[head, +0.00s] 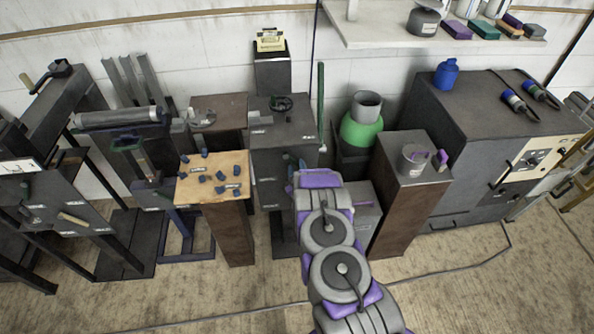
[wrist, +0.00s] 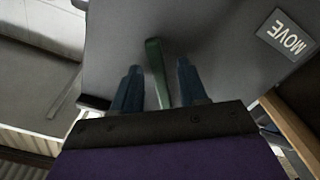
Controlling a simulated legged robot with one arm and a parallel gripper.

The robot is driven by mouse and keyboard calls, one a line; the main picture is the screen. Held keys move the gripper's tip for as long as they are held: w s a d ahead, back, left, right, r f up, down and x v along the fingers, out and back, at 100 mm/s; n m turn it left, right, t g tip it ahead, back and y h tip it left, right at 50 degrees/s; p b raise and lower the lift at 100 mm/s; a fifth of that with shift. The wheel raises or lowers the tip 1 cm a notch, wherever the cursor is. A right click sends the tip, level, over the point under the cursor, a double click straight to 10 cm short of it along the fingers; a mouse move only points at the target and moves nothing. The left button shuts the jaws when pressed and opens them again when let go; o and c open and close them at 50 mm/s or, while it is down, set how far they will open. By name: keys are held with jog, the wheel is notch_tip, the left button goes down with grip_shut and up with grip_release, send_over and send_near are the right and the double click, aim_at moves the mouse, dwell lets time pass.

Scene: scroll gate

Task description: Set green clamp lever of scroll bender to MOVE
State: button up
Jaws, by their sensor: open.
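The green clamp lever (wrist: 157,72) shows in the wrist view against a grey panel (wrist: 210,40). My gripper (wrist: 157,82) is open, with one blue finger on each side of the lever. I cannot tell whether either finger touches it. A MOVE label (wrist: 287,35), seen upside down, is on the panel to the right of the lever. In the head view, my gripper (head: 294,163) is at the front of the dark grey scroll bender stand (head: 270,160), and I cannot make out the lever there.
A wooden-topped stand (head: 198,191) with several small dark blue pieces is left of the bender. A brown pedestal (head: 399,207) with a grey cup and a green vessel (head: 360,133) are to the right. A cable (head: 470,262) lies on the floor. Open floor shows in front.

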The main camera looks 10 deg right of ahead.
jog(key=shift+c, duration=0.3)
grip_shut()
dwell(0.3)
